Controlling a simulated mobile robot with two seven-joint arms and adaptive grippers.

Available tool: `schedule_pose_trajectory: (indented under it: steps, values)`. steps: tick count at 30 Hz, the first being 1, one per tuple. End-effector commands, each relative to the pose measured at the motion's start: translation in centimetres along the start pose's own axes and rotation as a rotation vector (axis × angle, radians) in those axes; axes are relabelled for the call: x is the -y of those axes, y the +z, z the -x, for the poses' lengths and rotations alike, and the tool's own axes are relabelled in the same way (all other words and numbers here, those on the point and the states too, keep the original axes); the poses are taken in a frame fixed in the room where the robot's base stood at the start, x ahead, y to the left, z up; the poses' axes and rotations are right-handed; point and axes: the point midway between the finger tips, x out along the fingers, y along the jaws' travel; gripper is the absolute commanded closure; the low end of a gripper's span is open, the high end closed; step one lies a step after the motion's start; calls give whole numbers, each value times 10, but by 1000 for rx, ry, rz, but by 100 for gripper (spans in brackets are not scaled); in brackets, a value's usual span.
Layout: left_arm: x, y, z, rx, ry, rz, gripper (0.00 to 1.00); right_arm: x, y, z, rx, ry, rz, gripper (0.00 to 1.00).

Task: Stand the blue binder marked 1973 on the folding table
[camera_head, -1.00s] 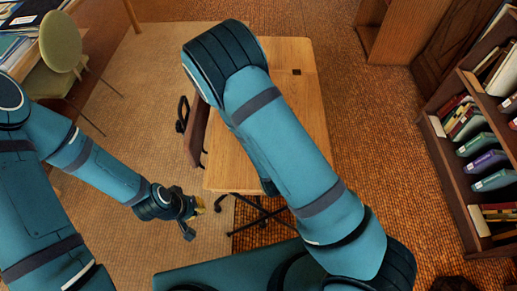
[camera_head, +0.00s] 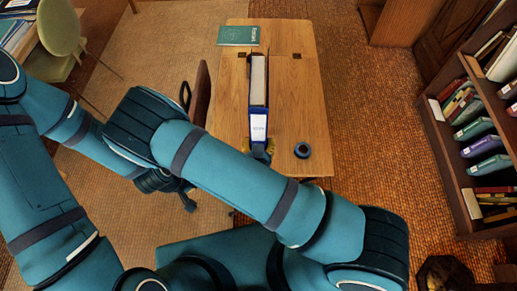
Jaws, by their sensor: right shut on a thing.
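A blue binder (camera_head: 258,122) is upright over the middle of the wooden folding table (camera_head: 306,110), its spine facing me and its page edges showing on top. The spine has a white label, too small to read. My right gripper (camera_head: 258,150) is shut on the lower spine end of the binder, with yellowish fingertips on either side. I cannot tell if the binder's base touches the tabletop. My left gripper (camera_head: 188,201) is low at the left of the table, mostly hidden behind my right arm; its jaws cannot be made out.
A green book (camera_head: 238,36) lies at the table's far left corner. A dark ring-shaped roll (camera_head: 302,150) lies right of the binder. A chair (camera_head: 201,92) stands at the table's left edge. A bookshelf (camera_head: 450,150) with binders stands at the right.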

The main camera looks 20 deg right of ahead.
Motion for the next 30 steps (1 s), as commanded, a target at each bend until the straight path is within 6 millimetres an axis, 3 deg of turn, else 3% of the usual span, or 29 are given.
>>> schedule_pose_trajectory:
  steps: [7,16,17,18,19,30]
  values:
    - [2,2,-5,5,1,-2,100,0,30,-13,-2,-1,1,91]
    - [2,3,-5,6,1,-2,100,0,35,-14,-1,0,0,91]
    - [2,3,-5,6,1,-2,100,0,36,-14,3,0,0,34]
    - [2,3,-5,6,1,-2,100,0,36,-14,3,0,0,20]
    - [2,3,-5,6,1,-2,100,0,36,-14,3,0,0,15]
    - [2,2,-4,5,1,-2,100,0,34,-14,1,0,0,15]
